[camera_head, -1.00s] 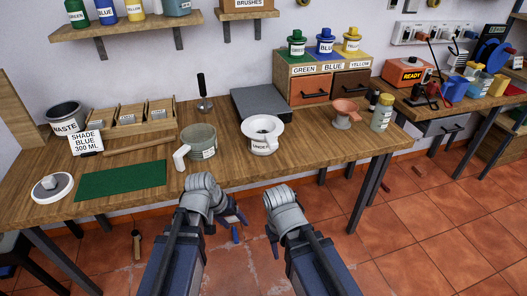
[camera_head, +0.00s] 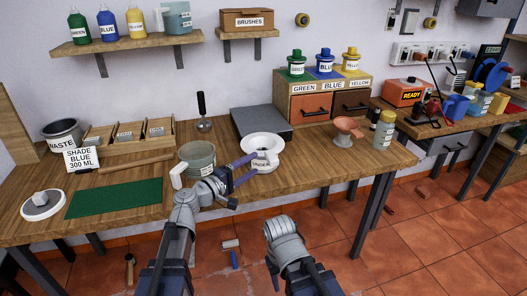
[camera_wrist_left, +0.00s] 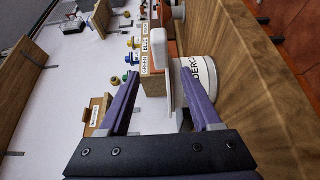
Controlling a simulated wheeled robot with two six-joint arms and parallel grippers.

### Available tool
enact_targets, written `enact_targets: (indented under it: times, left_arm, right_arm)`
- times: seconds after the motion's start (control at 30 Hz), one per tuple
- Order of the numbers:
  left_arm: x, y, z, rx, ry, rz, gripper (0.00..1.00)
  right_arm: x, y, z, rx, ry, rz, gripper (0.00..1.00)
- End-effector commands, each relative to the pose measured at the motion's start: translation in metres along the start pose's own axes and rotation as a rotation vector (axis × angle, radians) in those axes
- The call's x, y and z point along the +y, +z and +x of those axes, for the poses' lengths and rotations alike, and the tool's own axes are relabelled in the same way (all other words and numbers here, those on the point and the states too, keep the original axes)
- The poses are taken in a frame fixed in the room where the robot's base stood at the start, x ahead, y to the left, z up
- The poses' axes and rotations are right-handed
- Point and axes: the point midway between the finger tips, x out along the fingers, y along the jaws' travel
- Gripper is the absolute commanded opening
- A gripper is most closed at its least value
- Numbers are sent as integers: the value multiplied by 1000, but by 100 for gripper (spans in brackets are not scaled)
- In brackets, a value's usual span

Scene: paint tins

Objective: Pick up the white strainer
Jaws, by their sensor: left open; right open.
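The white strainer (camera_head: 262,142) has a wide round rim. It sits on top of a white tin (camera_head: 263,164) lettered "UNDER…" on the bench. In the left wrist view the strainer's rim (camera_wrist_left: 161,50) shows edge-on, with the tin (camera_wrist_left: 197,85) to its right. My left gripper (camera_head: 247,169) is open, its purple fingers pointing at the strainer from the left front. In the left wrist view its fingers (camera_wrist_left: 158,72) appear on either side of the rim, with no grip seen. My right gripper (camera_head: 272,270) is low in front of the bench; its fingers are mostly hidden.
A grey-green pot (camera_head: 197,158) with a white handle stands just left of the left gripper. A dark grey slab (camera_head: 259,122) lies behind the strainer. A drawer box (camera_head: 312,107) with coloured bottles stands behind right. A copper-coloured funnel (camera_head: 345,128) stands further right.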

Motion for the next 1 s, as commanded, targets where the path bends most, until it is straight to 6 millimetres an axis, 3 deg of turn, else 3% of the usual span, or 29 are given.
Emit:
enact_targets:
  times: [0.2, 0.47, 0.8, 1.0]
  left_arm:
    - [0, 0, 23, -4, -1, 1, 65]
    - [-1, 0, 31, -3, -2, 2, 65]
    - [-2, -1, 75, -4, -2, 2, 65]
    - [-2, 0, 76, -2, -2, 2, 65]
  right_arm:
    - [0, 0, 0, 0, 0, 0, 50]
    - [0, 0, 0, 0, 0, 0, 50]
    - [0, 0, 1, 0, 0, 0, 50]
    - [0, 0, 1, 0, 0, 0, 50]
